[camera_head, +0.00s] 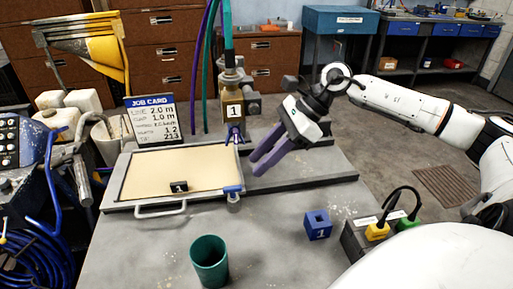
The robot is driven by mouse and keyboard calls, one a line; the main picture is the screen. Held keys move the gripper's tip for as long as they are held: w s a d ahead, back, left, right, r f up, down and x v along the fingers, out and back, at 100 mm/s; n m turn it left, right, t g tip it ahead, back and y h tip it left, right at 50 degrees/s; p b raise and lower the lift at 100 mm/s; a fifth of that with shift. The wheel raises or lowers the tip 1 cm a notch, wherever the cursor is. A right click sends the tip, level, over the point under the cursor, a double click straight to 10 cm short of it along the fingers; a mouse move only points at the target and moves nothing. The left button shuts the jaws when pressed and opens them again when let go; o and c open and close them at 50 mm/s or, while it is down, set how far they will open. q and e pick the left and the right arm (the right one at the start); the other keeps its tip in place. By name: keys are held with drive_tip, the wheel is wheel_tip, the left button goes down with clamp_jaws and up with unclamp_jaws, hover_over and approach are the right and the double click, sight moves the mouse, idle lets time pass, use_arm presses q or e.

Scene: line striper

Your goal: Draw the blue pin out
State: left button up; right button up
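A small blue pin-like piece (233,189) sits at the front right corner of the framed tray (137,203), above a short grey cylinder. Another blue-purple piece (235,133) shows under the brass body marked 1 (233,108); I cannot tell which of the two is the blue pin. My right gripper (255,164) reaches in from the right with purple fingers pointing down and left. Its fingers are apart with nothing seen between them. It hangs to the right of both blue pieces. My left gripper is out of view.
A blue block with a square hole (318,225) and a green cup (209,262) stand on the front of the grey bench. A black box with yellow and green plugs (365,236) is at right. A job card (151,119) stands behind the tray.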

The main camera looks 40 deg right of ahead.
sight(235, 186)
drive_tip(key=b+x, duration=0.1)
drive_tip(key=x, duration=0.6)
drive_tip(key=shift+a+f, duration=0.1)
drive_tip(key=shift+w+a+f+b, duration=0.2)
drive_tip(key=shift+a+f+b, duration=0.15)
drive_tip(key=shift+f+b, duration=0.1)
drive_tip(key=shift+w+a+f, duration=0.1)
drive_tip(key=shift+a+f, duration=0.05)
idle(0.5)
clamp_jaws()
